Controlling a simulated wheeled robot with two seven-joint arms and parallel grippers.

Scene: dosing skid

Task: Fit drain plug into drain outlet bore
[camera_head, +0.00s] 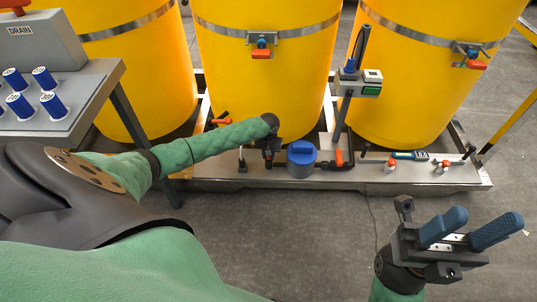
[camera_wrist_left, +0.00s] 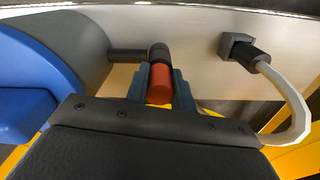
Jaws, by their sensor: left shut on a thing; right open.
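My left gripper (camera_head: 268,157) points down at the skid, beside the blue-topped pump. In the left wrist view its fingers (camera_wrist_left: 160,88) are shut on a red cylinder, which looks like the drain plug (camera_wrist_left: 159,88). A black pipe fitting (camera_wrist_left: 158,54), apparently the drain outlet, lies directly beyond the plug's far end, joined to a dark pipe from the pump. The plug looks in line with it; whether it touches or sits inside the bore I cannot tell. The head view hides the plug and the outlet. My right gripper (camera_head: 470,238) is open and empty, in front of the skid.
The pump (camera_head: 301,155) stands close right of my left gripper. A grey plug and curved hose (camera_wrist_left: 262,62) show in the wrist view. Yellow tanks (camera_head: 265,80) stand behind the steel skid base (camera_head: 440,182).

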